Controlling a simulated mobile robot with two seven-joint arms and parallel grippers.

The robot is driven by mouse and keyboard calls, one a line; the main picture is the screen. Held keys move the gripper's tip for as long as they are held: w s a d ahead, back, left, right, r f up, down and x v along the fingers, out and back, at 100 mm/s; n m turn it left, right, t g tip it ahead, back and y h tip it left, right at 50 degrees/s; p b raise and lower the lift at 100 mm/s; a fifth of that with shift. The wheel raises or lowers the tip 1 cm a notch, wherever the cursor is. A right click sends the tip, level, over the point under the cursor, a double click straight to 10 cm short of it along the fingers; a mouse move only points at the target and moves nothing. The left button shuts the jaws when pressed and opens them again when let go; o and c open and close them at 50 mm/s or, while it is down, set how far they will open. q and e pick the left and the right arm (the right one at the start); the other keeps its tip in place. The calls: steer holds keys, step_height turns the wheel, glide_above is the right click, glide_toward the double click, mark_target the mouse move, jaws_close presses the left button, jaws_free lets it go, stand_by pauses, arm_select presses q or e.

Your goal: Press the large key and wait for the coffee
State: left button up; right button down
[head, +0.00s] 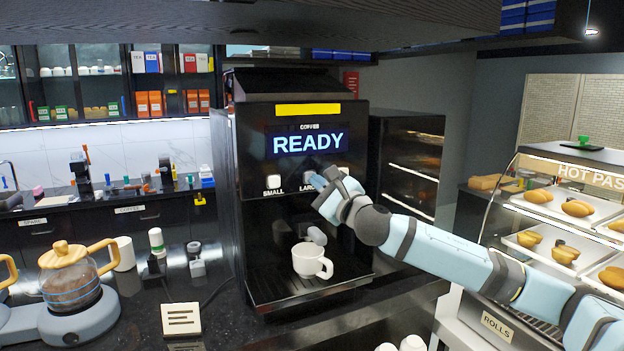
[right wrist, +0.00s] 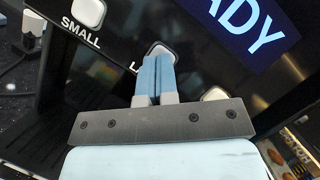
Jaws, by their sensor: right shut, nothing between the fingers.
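The black coffee machine (head: 310,222) stands in the middle of the head view, and its screen (head: 308,142) reads READY. The small key (head: 273,182) is a white button at the left, also in the right wrist view (right wrist: 88,12). The large key (right wrist: 161,50) is partly hidden behind my fingertips. My right gripper (head: 314,181) is shut and empty, its blue fingers (right wrist: 155,80) pointing at the large key. I cannot tell whether they touch it. A white cup (head: 312,261) stands upright on the drip tray (head: 270,290) under the spout (head: 316,236). My left gripper is not in view.
A glass coffee pot (head: 72,285) stands on a blue-grey base at the left, near a small card (head: 181,319). A pastry case (head: 560,210) stands at the right. A dark cabinet (head: 408,165) is beside the machine. A shelf overhangs the top.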

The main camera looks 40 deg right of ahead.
steer(key=shift+w, duration=0.1)
steer(key=s+b, duration=0.1)
steer(key=s, duration=0.1)
steer(key=s+a+b, duration=0.1)
steer(key=s+b, duration=0.1)
steer(key=s, duration=0.1)
steer(key=shift+s+a, duration=0.35)
steer(key=shift+a, duration=0.05)
stand_by(0.5)
